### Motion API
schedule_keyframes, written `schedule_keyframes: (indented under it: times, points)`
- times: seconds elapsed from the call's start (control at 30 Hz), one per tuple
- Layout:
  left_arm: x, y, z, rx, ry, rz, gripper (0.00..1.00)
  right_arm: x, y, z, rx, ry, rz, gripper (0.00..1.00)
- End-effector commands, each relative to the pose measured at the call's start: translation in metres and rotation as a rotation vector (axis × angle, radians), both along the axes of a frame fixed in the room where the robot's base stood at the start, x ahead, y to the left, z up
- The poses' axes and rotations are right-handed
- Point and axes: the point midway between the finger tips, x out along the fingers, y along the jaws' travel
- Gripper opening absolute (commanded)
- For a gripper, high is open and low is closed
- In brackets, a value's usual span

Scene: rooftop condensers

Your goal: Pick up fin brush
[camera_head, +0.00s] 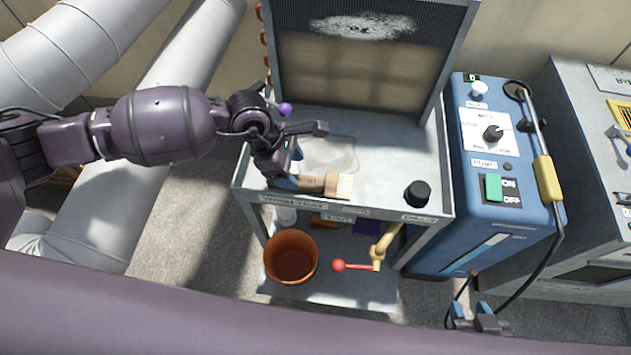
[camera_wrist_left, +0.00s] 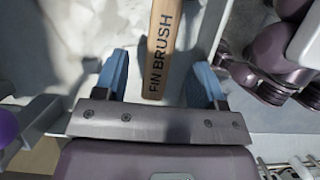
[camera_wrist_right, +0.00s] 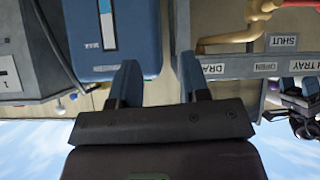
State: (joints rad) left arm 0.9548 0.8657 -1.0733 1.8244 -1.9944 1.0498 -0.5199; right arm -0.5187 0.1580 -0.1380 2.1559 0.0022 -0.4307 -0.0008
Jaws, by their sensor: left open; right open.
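The fin brush (camera_head: 325,184) has a wooden handle and pale bristles, and lies near the front edge of the grey wash tray (camera_head: 390,168). In the left wrist view its handle, lettered FIN BRUSH (camera_wrist_left: 160,48), runs between the two blue fingers. My left gripper (camera_head: 290,166) is open, its fingers on either side of the handle end; contact is not visible. My right gripper (camera_head: 474,318) is open and empty at the lower right of the head view, by the blue unit. In the right wrist view its fingers (camera_wrist_right: 160,85) are apart.
A black knob (camera_head: 417,193) stands at the tray's right front. A finned coil panel (camera_head: 365,60) rises at the back. Below are an orange bucket (camera_head: 291,257) and a red-tipped valve lever (camera_head: 352,266). A blue control unit (camera_head: 500,150) with a cable stands to the right.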

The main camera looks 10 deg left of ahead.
Motion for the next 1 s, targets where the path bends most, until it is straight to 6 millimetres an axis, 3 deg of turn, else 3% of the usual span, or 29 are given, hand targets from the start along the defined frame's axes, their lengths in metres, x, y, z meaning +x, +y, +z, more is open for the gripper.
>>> schedule_keyframes:
  times: [0.23, 0.53, 0.9, 1.0]
  points:
    - [-0.003, -0.009, -0.038, -0.001, 0.009, 0.000, 0.64, -0.006, 0.000, -0.016, -0.001, 0.030, 0.000, 0.43]
    - [-0.001, -0.011, -0.040, -0.002, 0.001, 0.001, 0.64, 0.001, -0.001, -0.013, -0.002, 0.016, 0.001, 0.43]
    - [-0.001, -0.011, -0.041, -0.002, 0.001, 0.001, 0.10, 0.000, -0.001, -0.013, -0.003, 0.016, 0.003, 0.43]
    - [-0.001, -0.011, -0.040, -0.002, 0.001, 0.001, 0.10, -0.001, -0.001, -0.013, -0.003, 0.018, 0.003, 0.43]
